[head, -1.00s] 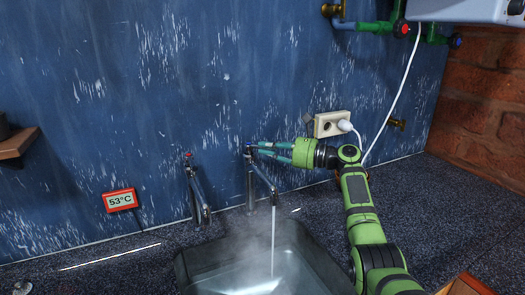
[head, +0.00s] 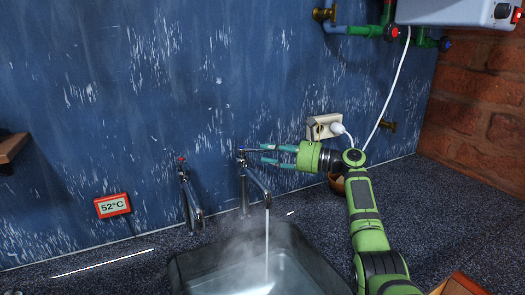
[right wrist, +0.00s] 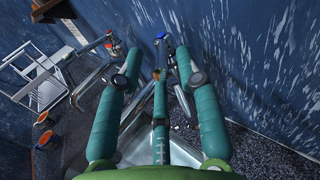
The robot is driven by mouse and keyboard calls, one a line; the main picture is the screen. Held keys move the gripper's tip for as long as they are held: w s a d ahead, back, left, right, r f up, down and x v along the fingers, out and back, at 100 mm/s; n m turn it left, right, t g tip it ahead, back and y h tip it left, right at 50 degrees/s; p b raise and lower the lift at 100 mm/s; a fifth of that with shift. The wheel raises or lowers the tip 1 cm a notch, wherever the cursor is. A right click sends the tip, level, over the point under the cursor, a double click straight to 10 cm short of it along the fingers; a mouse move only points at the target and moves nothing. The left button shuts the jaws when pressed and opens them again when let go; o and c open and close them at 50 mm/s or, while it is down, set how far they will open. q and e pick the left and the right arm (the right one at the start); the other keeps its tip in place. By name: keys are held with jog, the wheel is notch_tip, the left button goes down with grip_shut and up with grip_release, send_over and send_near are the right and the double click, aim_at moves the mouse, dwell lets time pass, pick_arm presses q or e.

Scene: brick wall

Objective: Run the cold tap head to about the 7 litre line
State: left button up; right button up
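The cold tap (head: 244,185) has a blue-marked head (head: 241,151), and a thin stream of water (head: 267,235) falls from its spout. The stream lands in a grey basin (head: 180,275) that holds steaming water; I cannot read any litre lines. My right gripper (head: 262,154) is open, its fingers pointing left at the tap head with a small gap. In the right wrist view the blue head (right wrist: 160,36) lies just beyond the spread fingers (right wrist: 159,76), with nothing between them. My left gripper is not in view.
A red-marked tap (head: 189,195) stands left of the cold tap. A red display (head: 112,206) reads 52°C. A socket with a white plug (head: 325,126) is behind my right gripper. A wooden shelf (head: 12,147) is at the left. The counter (head: 455,210) at right is largely clear.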

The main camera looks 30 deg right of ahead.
jog(key=v, duration=0.9)
dwell(7.1)
